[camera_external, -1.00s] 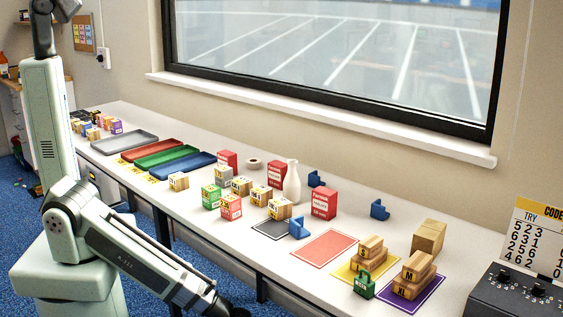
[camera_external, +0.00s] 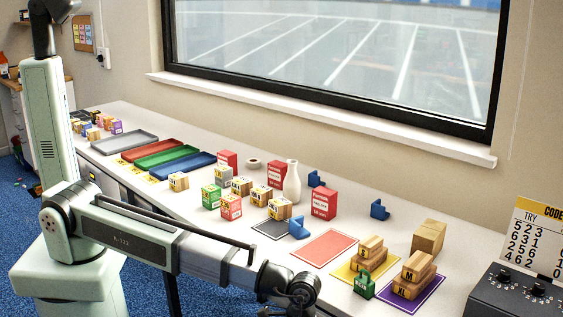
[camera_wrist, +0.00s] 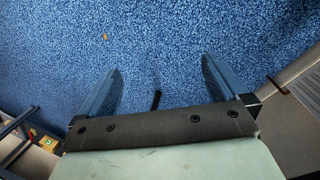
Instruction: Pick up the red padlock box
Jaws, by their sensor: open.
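Several red boxes stand on the white bench in the external view. A tall red box with white lettering (camera_external: 324,204) stands behind the red mat, and a second red box (camera_external: 277,173) is beside the white vase. A third red box (camera_external: 227,160) is farther back by the blue tray. A smaller red-pink box (camera_external: 231,207) stands near the front edge. The lettering is too small to tell which is the padlock box. My gripper (camera_wrist: 161,66) is open and empty above the blue carpet in the wrist view, away from all the boxes.
A white vase (camera_external: 292,182), a green box (camera_external: 211,196) and several cartons crowd the bench middle. The red mat (camera_external: 324,247) is bare. Stacked cartons (camera_external: 370,252) and a green padlock-shaped item (camera_external: 364,285) are at the right.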

